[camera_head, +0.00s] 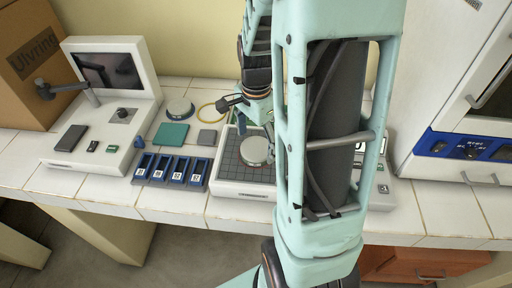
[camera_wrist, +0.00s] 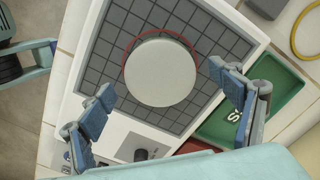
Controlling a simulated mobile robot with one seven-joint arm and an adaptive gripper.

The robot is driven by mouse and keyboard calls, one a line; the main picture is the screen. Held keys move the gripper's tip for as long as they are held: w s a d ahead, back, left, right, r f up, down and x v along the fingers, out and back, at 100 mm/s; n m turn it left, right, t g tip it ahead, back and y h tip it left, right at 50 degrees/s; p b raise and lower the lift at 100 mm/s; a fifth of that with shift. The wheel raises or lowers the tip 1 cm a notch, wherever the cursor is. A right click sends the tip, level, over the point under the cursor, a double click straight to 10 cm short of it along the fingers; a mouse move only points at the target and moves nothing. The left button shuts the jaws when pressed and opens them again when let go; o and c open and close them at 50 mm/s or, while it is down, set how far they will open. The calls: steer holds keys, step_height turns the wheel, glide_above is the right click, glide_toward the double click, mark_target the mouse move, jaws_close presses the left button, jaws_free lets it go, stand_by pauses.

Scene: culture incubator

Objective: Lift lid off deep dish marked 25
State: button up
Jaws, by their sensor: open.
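A round dish with a pale, plain lid (camera_wrist: 160,72) sits on the dark gridded plate (camera_wrist: 101,47) of a white bench device, within a thin red ring. In the head view the lid (camera_head: 255,151) shows just below my gripper. No number can be read on it, and the lid hides the dish body from above. My gripper (camera_wrist: 168,104) is open and empty, with its blue-padded fingers apart, above the plate. In the wrist view the fingers show to the lower left and right of the lid, and neither appears to touch it.
A blue rack (camera_head: 171,170) with several labelled slots stands left of the device. A teal pad (camera_head: 171,134), a grey pad (camera_head: 207,138) and another round dish (camera_head: 180,107) lie behind it. A green tray (camera_wrist: 207,126) adjoins the device. A white cabinet (camera_head: 445,100) stands at right.

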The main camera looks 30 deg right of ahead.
steer(key=shift+c, duration=0.4)
steer(key=c, duration=1.1)
steer(key=shift+r, duration=0.15)
